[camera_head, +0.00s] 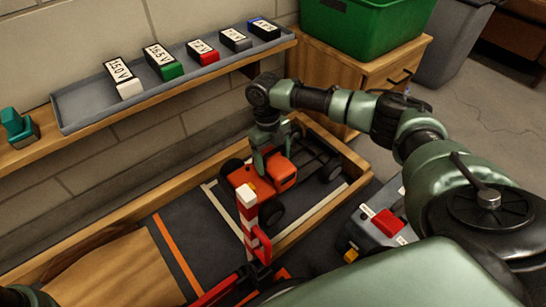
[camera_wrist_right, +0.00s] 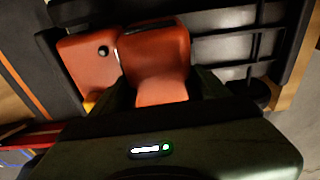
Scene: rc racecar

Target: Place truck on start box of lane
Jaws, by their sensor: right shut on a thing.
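The orange truck (camera_head: 243,177) with black wheels and a dark open rear frame is within the wood-walled lane, over the white-outlined start box (camera_head: 312,213). My right gripper (camera_head: 272,163) reaches down from above and is shut on the truck's orange cab. In the right wrist view the cab (camera_wrist_right: 155,55) lies between the dark fingers (camera_wrist_right: 164,92), with the orange hood (camera_wrist_right: 88,72) to its left. The truck looks about level. I cannot tell whether all its wheels touch the floor. The truck hides part of the white outline. My left gripper is not seen.
A red and white post (camera_head: 248,215) with a red bar stands close in front of the truck. Wooden walls (camera_head: 130,222) edge the lane. A grey box with a red switch (camera_head: 388,222) stands right. A shelf tray (camera_head: 75,112) holds several battery packs; a green bin (camera_head: 365,30) stands behind.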

